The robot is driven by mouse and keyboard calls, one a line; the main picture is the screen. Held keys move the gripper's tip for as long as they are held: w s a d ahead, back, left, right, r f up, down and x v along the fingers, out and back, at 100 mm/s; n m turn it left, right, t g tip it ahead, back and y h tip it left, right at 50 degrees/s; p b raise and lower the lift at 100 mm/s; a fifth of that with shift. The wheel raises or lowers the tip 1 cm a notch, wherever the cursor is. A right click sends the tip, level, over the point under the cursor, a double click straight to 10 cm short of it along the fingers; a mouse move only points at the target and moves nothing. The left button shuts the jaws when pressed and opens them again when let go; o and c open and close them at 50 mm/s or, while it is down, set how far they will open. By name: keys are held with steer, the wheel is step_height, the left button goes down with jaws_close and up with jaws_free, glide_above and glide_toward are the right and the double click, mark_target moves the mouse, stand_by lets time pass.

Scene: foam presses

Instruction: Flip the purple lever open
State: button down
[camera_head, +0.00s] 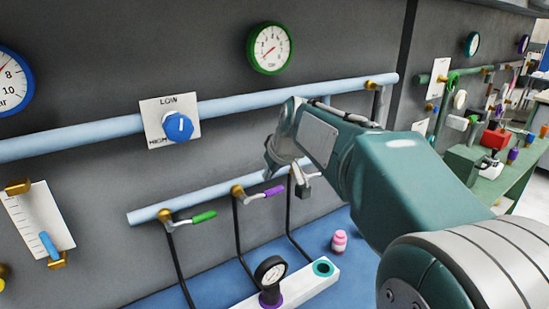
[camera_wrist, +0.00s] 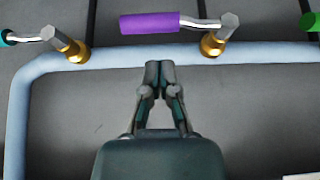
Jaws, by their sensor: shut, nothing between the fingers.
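The purple lever (camera_head: 274,191) sits on a brass valve (camera_head: 237,191) on the lower light-blue pipe, its handle lying roughly along the pipe. In the wrist view the purple handle (camera_wrist: 150,23) is at the top, left of its brass valve (camera_wrist: 214,43), and is fully visible. My gripper (camera_wrist: 160,66) is shut and empty. Its tips overlap the pipe in that view, below the handle in the picture, with a gap between. In the head view my gripper (camera_head: 271,170) hangs just above the purple lever.
A green lever (camera_head: 203,217) is on the left of the same pipe, and a teal lever (camera_wrist: 7,38) on the other side. Hoses run down to a white block (camera_head: 300,288) with a gauge. A blue knob (camera_head: 179,127) is on the upper pipe. A pink bottle (camera_head: 339,241) stands below.

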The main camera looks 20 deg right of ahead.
steer(key=shift+s+d+f, duration=0.15)
steer(key=shift+f, duration=0.4)
steer(key=shift+d+f, duration=0.4)
steer(key=shift+d, duration=0.2)
steer(key=shift+a, duration=0.1)
